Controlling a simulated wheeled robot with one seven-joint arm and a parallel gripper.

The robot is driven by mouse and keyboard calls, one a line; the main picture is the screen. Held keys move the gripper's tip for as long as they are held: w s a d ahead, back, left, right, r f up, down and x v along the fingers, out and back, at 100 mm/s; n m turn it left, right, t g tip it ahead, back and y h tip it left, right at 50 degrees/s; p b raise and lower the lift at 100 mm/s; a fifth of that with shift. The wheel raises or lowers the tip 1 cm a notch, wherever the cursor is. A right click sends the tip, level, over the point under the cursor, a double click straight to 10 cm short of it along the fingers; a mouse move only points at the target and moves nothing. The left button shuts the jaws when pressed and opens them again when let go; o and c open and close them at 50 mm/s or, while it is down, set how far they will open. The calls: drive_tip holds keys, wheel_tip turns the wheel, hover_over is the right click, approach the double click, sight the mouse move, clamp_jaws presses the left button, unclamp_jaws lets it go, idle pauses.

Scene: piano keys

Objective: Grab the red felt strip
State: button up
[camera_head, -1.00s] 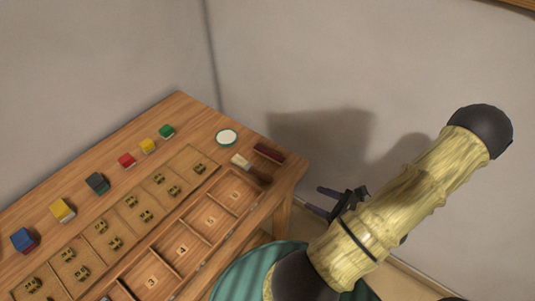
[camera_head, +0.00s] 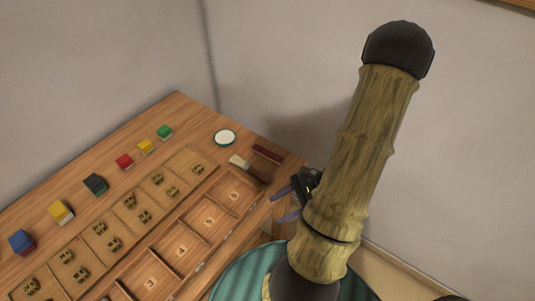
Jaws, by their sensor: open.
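A dark red strip-shaped piece (camera_head: 267,154), which looks like the red felt strip, lies flat near the back right corner of the wooden table. My gripper (camera_head: 284,205) is at the table's right edge, to the lower right of the strip and apart from it. Its two dark fingers point left and stand spread, with nothing seen between them. Part of the gripper is hidden behind my arm.
A brush (camera_head: 246,166) with pale bristles lies just in front of the strip, and a round dish (camera_head: 225,137) is left of it. Small coloured blocks (camera_head: 124,162) line the back of the table (camera_head: 177,108). Numbered compartments (camera_head: 209,221) fill the front. A wall stands behind.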

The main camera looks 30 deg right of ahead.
drive_tip(key=w+a+r+n+h, duration=0.4)
drive_tip(key=a+r+n+h, duration=0.1)
drive_tip(key=n, duration=0.5)
drive_tip(key=w+a+r+n+g+h, duration=0.1)
drive_tip(key=w+a+r+n+h, duration=0.3)
drive_tip(key=n, duration=0.6)
drive_tip(key=shift+a+r+h, duration=0.5)
drive_tip(key=shift+a+r, duration=0.3)
drive_tip(key=shift+a, duration=0.4)
drive_tip(key=shift+c, duration=1.4)
